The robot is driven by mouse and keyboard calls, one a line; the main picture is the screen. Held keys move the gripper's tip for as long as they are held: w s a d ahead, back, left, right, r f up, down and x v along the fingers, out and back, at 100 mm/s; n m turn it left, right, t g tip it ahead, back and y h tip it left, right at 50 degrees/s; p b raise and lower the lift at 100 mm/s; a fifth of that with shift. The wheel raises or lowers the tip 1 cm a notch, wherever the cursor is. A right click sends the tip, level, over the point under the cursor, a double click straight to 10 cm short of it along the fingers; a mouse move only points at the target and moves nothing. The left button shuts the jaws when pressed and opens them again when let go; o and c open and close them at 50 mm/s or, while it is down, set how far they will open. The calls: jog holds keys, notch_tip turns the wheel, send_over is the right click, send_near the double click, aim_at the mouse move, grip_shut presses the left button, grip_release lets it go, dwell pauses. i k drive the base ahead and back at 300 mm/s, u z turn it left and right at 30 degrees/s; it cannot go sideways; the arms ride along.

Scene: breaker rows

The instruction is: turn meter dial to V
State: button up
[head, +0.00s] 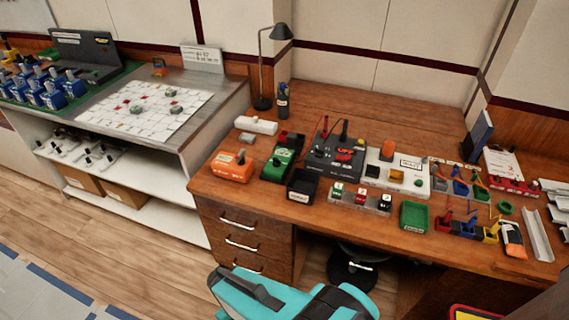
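No part in view is clearly marked as the meter, and no V mark can be read at this size. An orange-and-white device with a dark end (513,239) lies at the right front of the wooden desk (370,215) and looks like a hand meter; I cannot make out its dial or setting. An orange box (232,167) with a pale label and a small dark part on top sits at the desk's left front; it could also be a meter. My gripper's fingers do not show. Teal and black parts of my own body are at the bottom, in front of the desk.
Between the orange devices stand a green unit (279,163), a black open bin (302,186), a dark panel with cables (335,155), a white board (398,174) and a green tray (413,216). A lamp (264,75) stands behind. A stool (352,268) is under the desk.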

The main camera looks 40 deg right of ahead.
aim_at(276, 162)
jog(key=z, duration=0.85)
jog(key=k, duration=0.65)
jog(key=z, duration=0.25)
jog(key=i, duration=0.55)
jog(key=z, duration=0.15)
jog(key=k, duration=0.15)
jog(key=u, duration=0.1)
